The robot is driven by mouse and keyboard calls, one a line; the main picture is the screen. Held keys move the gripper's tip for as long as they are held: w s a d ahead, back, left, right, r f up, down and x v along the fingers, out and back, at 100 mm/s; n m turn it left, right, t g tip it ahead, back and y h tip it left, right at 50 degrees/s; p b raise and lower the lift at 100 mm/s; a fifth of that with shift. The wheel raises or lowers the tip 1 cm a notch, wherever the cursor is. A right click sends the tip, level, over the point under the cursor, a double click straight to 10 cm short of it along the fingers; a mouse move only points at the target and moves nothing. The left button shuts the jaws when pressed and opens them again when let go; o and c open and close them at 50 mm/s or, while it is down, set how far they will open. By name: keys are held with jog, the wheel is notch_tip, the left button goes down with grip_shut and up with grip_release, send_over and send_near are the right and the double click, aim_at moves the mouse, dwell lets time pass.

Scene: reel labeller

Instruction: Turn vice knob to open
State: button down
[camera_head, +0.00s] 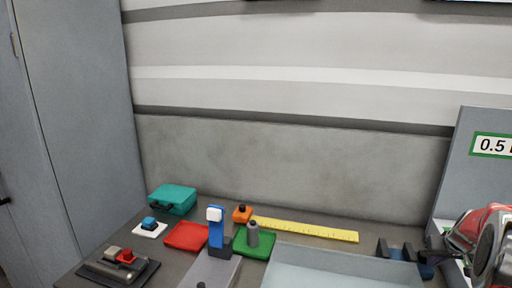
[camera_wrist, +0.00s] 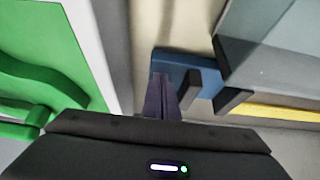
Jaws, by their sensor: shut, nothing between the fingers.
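The vice (camera_head: 395,254) is a small dark blue block with two dark upright jaws, at the lower right of the head view, beside a pale grey panel. In the wrist view the blue vice (camera_wrist: 205,72) lies just beyond the fingertips, with its dark jaws to the right and a gap between them. My gripper (camera_wrist: 162,80) is shut and empty, with its fingers together at the vice's left end. In the head view my gripper (camera_head: 438,257) is at the vice's right side. The knob is not clearly seen; the fingers may cover it. I cannot tell whether they touch it.
A yellow ruler (camera_head: 305,229) lies behind the pale panel (camera_head: 330,264). A grey machine panel with a green-framed label (camera_head: 493,146) stands at the right. A green object (camera_wrist: 45,55) is close on the left in the wrist view. Trays and small items fill the table's left.

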jog(key=shift+d, duration=0.5)
dwell(0.3)
jog(key=shift+s, duration=0.1)
jog(key=shift+s, duration=0.25)
dwell(0.4)
notch_tip(320, 180, up, 6)
dwell(0.7)
